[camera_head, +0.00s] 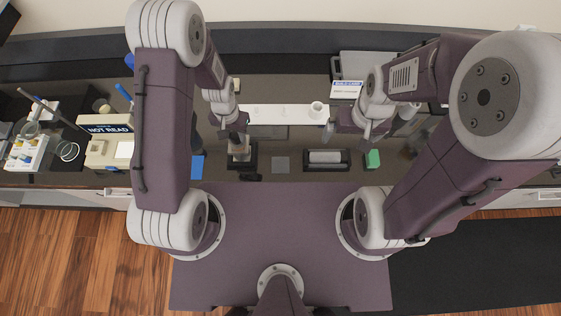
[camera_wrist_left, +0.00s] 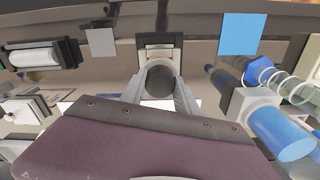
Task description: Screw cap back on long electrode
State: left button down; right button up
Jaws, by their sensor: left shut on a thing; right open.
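My left gripper (camera_head: 237,140) is shut on a dark round cap-like piece. In the left wrist view its two fingers (camera_wrist_left: 160,92) are on either side of this dark round piece (camera_wrist_left: 160,82), with a paler ring showing behind it. A small dark stand with a pale top (camera_head: 240,157) is directly beneath the gripper; the gripper hides part of it. Whether the held piece touches the stand cannot be told. A pale cylinder (camera_head: 326,157) lies in a black holder to the right; I cannot tell which part is the long electrode. My right gripper (camera_head: 366,132) is open and empty above the bench.
A blue square (camera_head: 197,167) lies left of the stand, a grey square (camera_head: 280,164) right of it. A white tray (camera_head: 280,114) lies behind. A beige device (camera_head: 108,140) and glassware stand at the left.

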pick_arm(q)
jog(key=m, duration=0.7)
jog(key=c, duration=0.8)
grip_release()
jog(key=shift+c, duration=0.2)
jog(key=shift+w+r, duration=0.1)
jog(key=shift+r, duration=0.1)
notch_tip(320, 180, up, 9)
jog(key=b, duration=0.2)
jog(key=shift+f+b, duration=0.15)
jog(key=shift+b, duration=0.15)
